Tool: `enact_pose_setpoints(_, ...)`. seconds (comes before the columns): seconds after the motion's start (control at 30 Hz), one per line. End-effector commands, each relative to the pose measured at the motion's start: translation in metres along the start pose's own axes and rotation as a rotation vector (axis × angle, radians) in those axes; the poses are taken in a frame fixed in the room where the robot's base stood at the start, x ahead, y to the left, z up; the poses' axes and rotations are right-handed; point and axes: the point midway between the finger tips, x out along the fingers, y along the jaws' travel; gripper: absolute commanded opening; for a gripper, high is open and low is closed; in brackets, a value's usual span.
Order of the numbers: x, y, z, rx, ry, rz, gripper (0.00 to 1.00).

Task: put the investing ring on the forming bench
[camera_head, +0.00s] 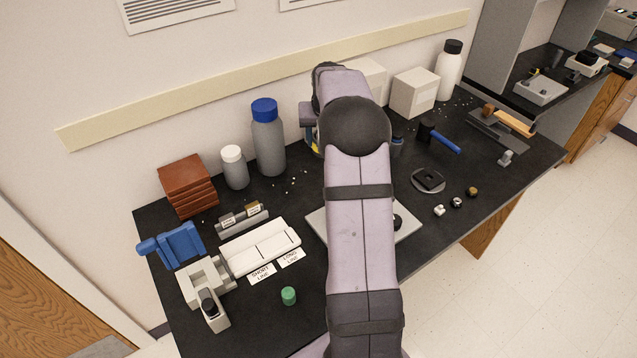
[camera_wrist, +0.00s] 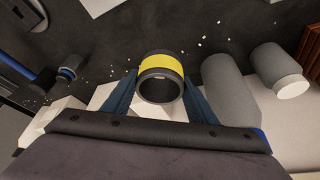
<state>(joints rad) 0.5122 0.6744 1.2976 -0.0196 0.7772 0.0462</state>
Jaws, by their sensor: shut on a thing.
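My gripper (camera_wrist: 160,78) is shut on a short open tube, dark with a yellow band, which I take to be the investing ring (camera_wrist: 160,63). Its open end faces the wrist camera, and a blue finger lies on each side. In the camera_head view, my arm hides most of the gripper; only a bit of blue and yellow shows at its left edge. The ring is above the back part of the dark bench top (camera_head: 300,322); its exact height is unclear. No part is labelled as the forming bench, so I cannot tell which it is.
A blue-capped bottle (camera_head: 268,140) and a white-capped bottle (camera_head: 234,168) stand left of the gripper. White boxes (camera_head: 413,93) stand behind right. A pale plate (camera_head: 408,225) lies partly under my arm. A round plate (camera_head: 428,181) and small crowns (camera_head: 439,210) are right.

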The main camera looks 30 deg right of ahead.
Motion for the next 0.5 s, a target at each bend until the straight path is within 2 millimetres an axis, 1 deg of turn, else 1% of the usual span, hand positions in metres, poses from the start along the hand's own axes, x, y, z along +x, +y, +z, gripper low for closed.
enact_pose_setpoints(0.03, 0.005, -0.004, 0.01, -0.042, -0.002, -0.018, 0.23)
enact_pose_setpoints(0.13, 0.014, -0.011, 0.021, -0.129, -0.001, -0.054, 0.23)
enact_pose_setpoints(0.23, 0.017, -0.014, 0.021, -0.202, 0.002, -0.085, 0.23)
enact_pose_setpoints(0.3, 0.016, -0.015, 0.018, -0.248, 0.004, -0.104, 0.23)
enact_pose_setpoints(0.5, 0.017, -0.016, 0.016, -0.347, 0.002, -0.145, 0.23)
